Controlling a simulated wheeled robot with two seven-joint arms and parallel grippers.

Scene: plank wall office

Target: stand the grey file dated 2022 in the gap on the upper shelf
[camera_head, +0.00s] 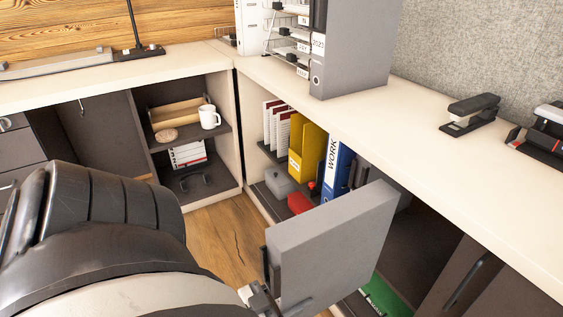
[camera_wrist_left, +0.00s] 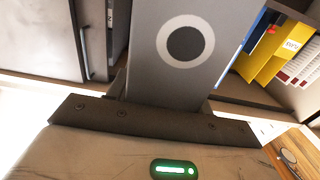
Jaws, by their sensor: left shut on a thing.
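In the left wrist view the file's spine (camera_wrist_left: 155,65), with a round finger hole, rises from my gripper (camera_wrist_left: 165,92). No date shows on the held file. The held file hides the shelf to the right of the blue file, so the gap cannot be made out clearly. My right gripper is not in view.
Another grey file (camera_head: 352,50) stands on the countertop (camera_head: 425,125) beside a wire rack (camera_head: 287,40). A stapler (camera_head: 470,113) lies farther right. A grey box (camera_head: 280,183) and a red item (camera_head: 300,203) sit on the shelf. A cabinet door (camera_head: 455,280) is at lower right.

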